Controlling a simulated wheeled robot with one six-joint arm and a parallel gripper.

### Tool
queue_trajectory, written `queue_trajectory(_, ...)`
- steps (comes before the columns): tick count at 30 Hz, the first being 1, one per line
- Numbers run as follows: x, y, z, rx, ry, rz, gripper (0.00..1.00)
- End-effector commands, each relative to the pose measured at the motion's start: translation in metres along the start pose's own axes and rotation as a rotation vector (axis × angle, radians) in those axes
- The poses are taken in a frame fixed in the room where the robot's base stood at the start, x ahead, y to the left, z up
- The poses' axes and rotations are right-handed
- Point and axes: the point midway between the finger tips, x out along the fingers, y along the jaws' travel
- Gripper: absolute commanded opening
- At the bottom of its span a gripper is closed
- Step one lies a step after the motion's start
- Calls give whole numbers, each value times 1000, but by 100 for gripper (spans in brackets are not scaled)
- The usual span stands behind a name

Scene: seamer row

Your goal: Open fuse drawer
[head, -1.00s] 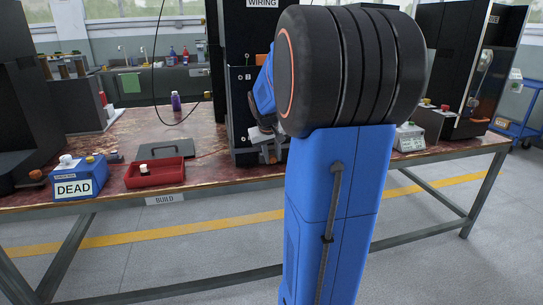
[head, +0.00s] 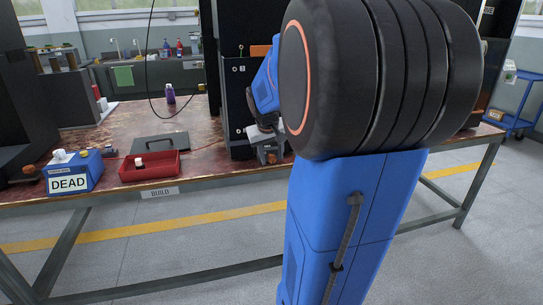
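A tall black cabinet (head: 237,75) stands on the bench, and my arm covers most of its front. I cannot make out a fuse drawer; any drawer there is hidden behind my arm. My gripper (head: 268,152) is low at the cabinet's front, near its left side. Its grey body shows, but its fingertips are too small and covered to tell whether they are open or shut, or whether they touch the cabinet.
The worn red bench (head: 205,150) carries a red tray (head: 150,172), a blue box labelled DEAD (head: 72,178), a dark flat case (head: 160,144) and a purple bottle (head: 170,94). A black cable hangs left of the cabinet. A blue cart (head: 515,122) stands far right.

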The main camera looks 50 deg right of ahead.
Motion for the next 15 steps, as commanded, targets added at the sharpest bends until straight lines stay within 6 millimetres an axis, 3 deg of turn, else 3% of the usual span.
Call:
queue_trajectory(8,-7,0,-1,0,2,0,42)
queue_trajectory(15,-45,0,-1,0,4,0,42)
